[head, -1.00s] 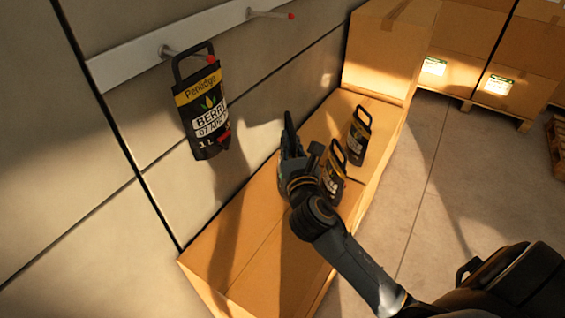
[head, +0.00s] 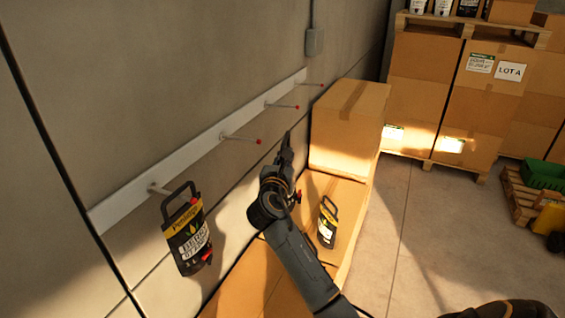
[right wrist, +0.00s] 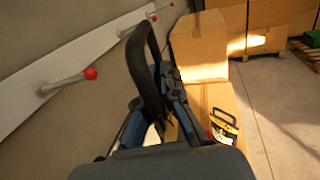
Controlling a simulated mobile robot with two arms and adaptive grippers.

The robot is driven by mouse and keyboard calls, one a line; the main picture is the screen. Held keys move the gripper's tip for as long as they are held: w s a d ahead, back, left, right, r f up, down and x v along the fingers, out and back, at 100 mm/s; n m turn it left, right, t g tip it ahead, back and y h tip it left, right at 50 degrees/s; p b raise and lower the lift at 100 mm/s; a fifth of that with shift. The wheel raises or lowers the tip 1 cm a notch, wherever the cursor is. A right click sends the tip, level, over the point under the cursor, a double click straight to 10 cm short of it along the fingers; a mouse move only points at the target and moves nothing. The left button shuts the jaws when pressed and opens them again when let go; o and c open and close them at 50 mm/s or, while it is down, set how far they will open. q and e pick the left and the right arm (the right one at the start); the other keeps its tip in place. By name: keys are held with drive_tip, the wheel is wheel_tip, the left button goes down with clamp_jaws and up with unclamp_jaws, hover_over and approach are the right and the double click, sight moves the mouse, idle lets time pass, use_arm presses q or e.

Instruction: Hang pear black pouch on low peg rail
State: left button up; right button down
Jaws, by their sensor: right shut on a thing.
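My right gripper (head: 287,150) is raised beside the wall, to the right of the peg rail (head: 212,140). In the right wrist view it is shut on the black handle (right wrist: 146,75) of a pouch. That pouch's body is mostly hidden behind my gripper and arm, so its label cannot be read. A bare red-tipped peg (head: 258,141) sticks out left of my gripper. It seems to be the near peg (right wrist: 90,74) in the right wrist view, left of the handle and apart from it. My left gripper is not in view.
A berry-labelled black pouch (head: 190,240) hangs on the nearest peg. Bare pegs (head: 297,106) continue farther along the rail. Another black pouch (head: 327,222) stands on the low carton (head: 345,190), before a taller carton (head: 348,125). Open floor lies to the right.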

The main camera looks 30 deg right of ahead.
drive_tip(key=shift+w+a+r+b, duration=0.1)
drive_tip(key=shift+w+a+b, duration=0.15)
drive_tip(key=shift+w+b, duration=0.25)
drive_tip(key=w+a+b, duration=0.2)
drive_tip(key=w, duration=0.1)
drive_tip(key=shift+w+a+b, duration=0.1)
drive_tip(key=shift+w+b, duration=0.2)
drive_tip(key=shift+b, duration=0.05)
drive_tip(key=shift+w+a+p, duration=0.1)
drive_tip(key=shift+w+p, duration=0.05)
drive_tip(key=shift+p, duration=0.15)
drive_tip(key=shift+w+a, duration=0.1)
drive_tip(key=shift+w, duration=0.05)
drive_tip(key=shift+w+a+b, duration=0.25)
drive_tip(key=shift+w+a, duration=0.2)
drive_tip(key=shift+w, duration=0.3)
drive_tip(key=shift+w+a+b, duration=0.25)
drive_tip(key=shift+w+a, duration=0.25)
drive_tip(key=shift+w, duration=0.2)
drive_tip(key=shift+w+a+b, duration=0.25)
drive_tip(key=shift+w+a, duration=0.2)
drive_tip(key=shift+w, duration=0.3)
drive_tip(key=shift+r+p, duration=0.1)
drive_tip(key=shift+p, duration=0.35)
